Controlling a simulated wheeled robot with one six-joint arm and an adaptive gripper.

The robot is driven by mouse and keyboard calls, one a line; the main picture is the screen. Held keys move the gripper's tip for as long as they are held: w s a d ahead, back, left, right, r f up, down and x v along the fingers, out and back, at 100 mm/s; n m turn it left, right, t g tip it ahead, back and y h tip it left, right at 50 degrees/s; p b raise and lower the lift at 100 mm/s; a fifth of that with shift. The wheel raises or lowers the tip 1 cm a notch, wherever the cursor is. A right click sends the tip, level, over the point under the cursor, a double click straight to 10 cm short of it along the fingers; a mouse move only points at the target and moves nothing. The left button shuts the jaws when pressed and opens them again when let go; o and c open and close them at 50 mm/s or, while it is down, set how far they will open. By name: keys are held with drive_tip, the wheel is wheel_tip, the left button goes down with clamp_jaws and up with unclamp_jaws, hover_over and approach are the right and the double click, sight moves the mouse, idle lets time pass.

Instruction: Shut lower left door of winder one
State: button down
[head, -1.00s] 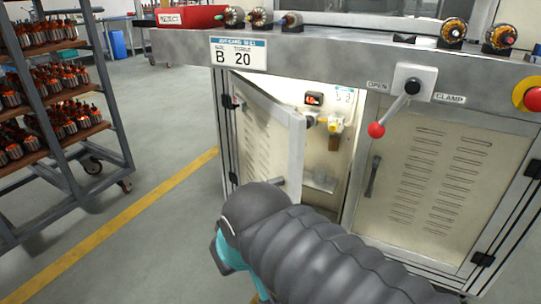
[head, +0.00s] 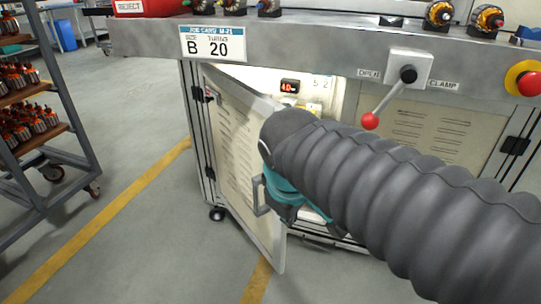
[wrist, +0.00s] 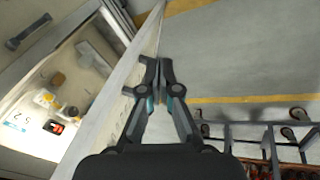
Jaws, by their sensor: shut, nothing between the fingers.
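The lower left door (head: 235,140) of the winder stands open in the head view, hinged at its left side, with its louvred face and handle (head: 258,196) showing. In the wrist view the door (wrist: 112,100) runs diagonally, with the lit cabinet inside on its left. My gripper (wrist: 158,72) is shut and empty on the door's right, outer side, close to its face. I cannot tell whether it touches. In the head view my arm covers part of the door's free edge, and the fingers are hidden.
The lower right door (head: 440,135) is shut, partly behind my arm. A red-knobbed clamp lever (head: 371,120) hangs above. An overhanging bench top (head: 320,45) holds several armatures. A cart of armatures (head: 60,150) stands left, with clear floor between.

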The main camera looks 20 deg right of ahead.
drive_tip(key=w+a+r+n+h+p, duration=0.1)
drive_tip(key=w+a+r+n+h, duration=0.3)
drive_tip(key=w+n, duration=0.4)
drive_tip(key=w+a+r+n+h+p, duration=0.1)
drive_tip(key=w+a+r+n+h, duration=0.15)
drive_tip(key=w+a+n, duration=0.45)
drive_tip(key=w+d+f, duration=0.4)
drive_tip(key=d+f, duration=0.3)
drive_tip(key=d, duration=0.4)
drive_tip(key=shift+w+f+n+g+h+b, duration=0.3)
drive_tip(key=shift+w+g+h, duration=0.05)
drive_tip(key=shift+g, duration=0.05)
drive_tip(key=shift+d, duration=0.15)
